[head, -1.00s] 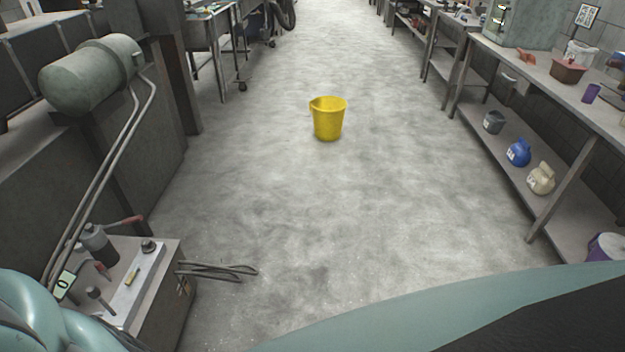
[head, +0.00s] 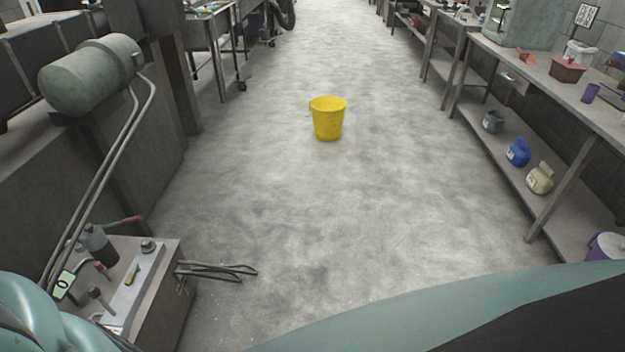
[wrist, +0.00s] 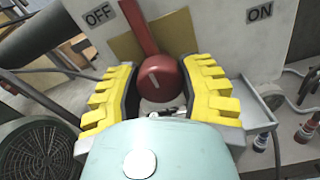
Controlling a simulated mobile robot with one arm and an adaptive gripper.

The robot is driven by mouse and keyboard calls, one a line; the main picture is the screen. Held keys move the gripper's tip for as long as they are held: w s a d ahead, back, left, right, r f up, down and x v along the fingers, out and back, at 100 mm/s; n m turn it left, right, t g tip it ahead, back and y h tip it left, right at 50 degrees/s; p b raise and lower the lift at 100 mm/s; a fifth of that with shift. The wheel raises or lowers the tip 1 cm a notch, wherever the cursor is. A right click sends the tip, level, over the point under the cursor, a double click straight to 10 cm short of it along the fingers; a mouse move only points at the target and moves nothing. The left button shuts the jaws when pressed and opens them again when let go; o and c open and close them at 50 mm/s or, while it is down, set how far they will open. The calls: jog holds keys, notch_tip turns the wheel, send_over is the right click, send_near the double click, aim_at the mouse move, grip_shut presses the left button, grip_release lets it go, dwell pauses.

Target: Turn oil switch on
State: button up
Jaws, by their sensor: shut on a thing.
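In the wrist view the oil switch (wrist: 166,80) is a red round knob with a red lever reaching up and to the left, toward the OFF label (wrist: 98,16). The ON label (wrist: 261,12) is at the upper right of the pale panel. My gripper (wrist: 168,92) has its yellow ridged fingers on both sides of the knob, closed on it. The switch and gripper cannot be made out in the head view.
In the head view a yellow bucket (head: 327,119) stands on open floor. A machine with a grey-green motor (head: 92,74) is at the left, above a small unit with a dark bottle (head: 98,244). A long workbench (head: 545,78) lines the right side.

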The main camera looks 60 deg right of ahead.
jog(key=c, duration=0.3)
jog(key=shift+c, duration=0.2)
jog(key=shift+f, duration=0.1)
